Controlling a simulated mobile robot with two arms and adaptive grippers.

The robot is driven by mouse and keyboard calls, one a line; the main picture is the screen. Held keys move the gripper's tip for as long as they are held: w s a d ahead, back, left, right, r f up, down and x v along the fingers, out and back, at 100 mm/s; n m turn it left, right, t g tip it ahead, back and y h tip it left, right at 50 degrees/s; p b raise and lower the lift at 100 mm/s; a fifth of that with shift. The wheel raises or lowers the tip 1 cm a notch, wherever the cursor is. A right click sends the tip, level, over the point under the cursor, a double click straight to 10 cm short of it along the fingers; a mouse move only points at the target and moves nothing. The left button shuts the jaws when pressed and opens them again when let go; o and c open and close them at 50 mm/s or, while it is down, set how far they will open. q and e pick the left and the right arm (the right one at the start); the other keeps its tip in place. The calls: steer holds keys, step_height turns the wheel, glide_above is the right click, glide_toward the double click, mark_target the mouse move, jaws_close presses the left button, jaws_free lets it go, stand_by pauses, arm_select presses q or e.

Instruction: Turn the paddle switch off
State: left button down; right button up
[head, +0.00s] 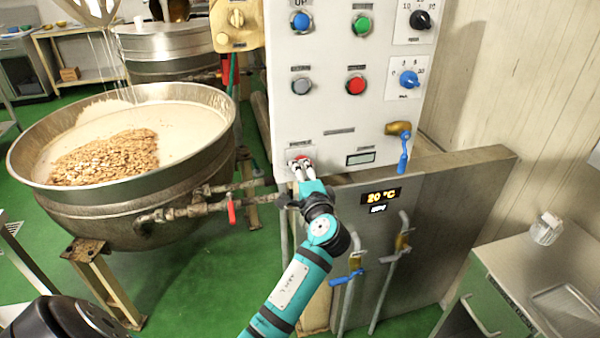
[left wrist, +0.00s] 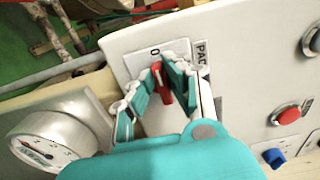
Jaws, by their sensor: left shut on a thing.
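The paddle switch is a small red lever knob on a white plate at the lower left of the control panel (head: 345,105). In the left wrist view the red paddle switch (left wrist: 161,82) stands between my fingertips, with a "0" mark and part of a "PAD" label beside it. My left gripper (head: 300,164) reaches up to the switch; in the left wrist view my left gripper (left wrist: 160,75) is shut on the red knob, fingers on both sides. In the head view the fingers mostly hide the switch. My right gripper is not in view.
A large kettle (head: 120,215) with nuts and a pale mass stands left of the panel. Green, blue, grey and red buttons and two dials sit above on the panel. A blue-handled valve (head: 403,155) is to the right. A gauge (left wrist: 50,140) shows in the left wrist view.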

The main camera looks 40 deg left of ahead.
arm_select(q)
steer(key=shift+f, duration=0.1)
steer(key=c, duration=1.3)
jaws_free()
steer(key=shift+c, duration=0.2)
steer(key=v, duration=1.2)
